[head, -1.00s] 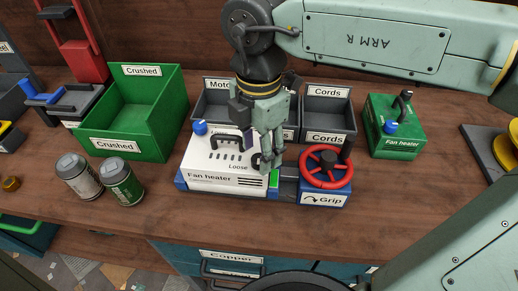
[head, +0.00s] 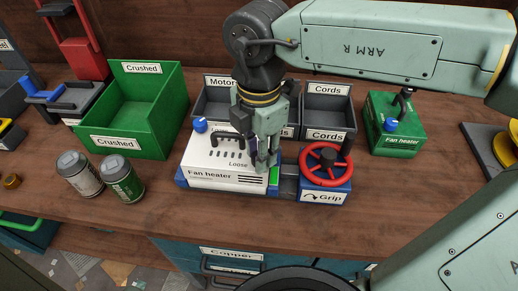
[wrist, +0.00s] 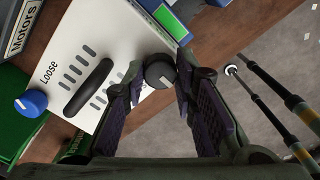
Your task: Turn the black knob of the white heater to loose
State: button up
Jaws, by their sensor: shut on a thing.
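The white fan heater (head: 215,172) stands upright on the bench, held in a blue fixture. In the wrist view its white top (wrist: 125,30) shows a dark carry handle, vent slots and the word "Loose" (wrist: 48,72). The black knob (wrist: 159,70) is round with a small pale mark, at the heater's edge. My gripper (head: 263,165) points down over the heater's right end, and its two fingers stand on either side of the knob, shut on it. In the head view my fingers hide the knob. A blue knob (head: 200,125) is on the heater's far left corner.
A red handwheel (head: 325,150) on a blue block labelled "Grip" stands close on the right. Grey bins (head: 328,125) are behind, a green crate (head: 115,144) is to the left, and two cans (head: 121,180) stand front left. The bench in front is clear.

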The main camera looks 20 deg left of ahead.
grip_shut()
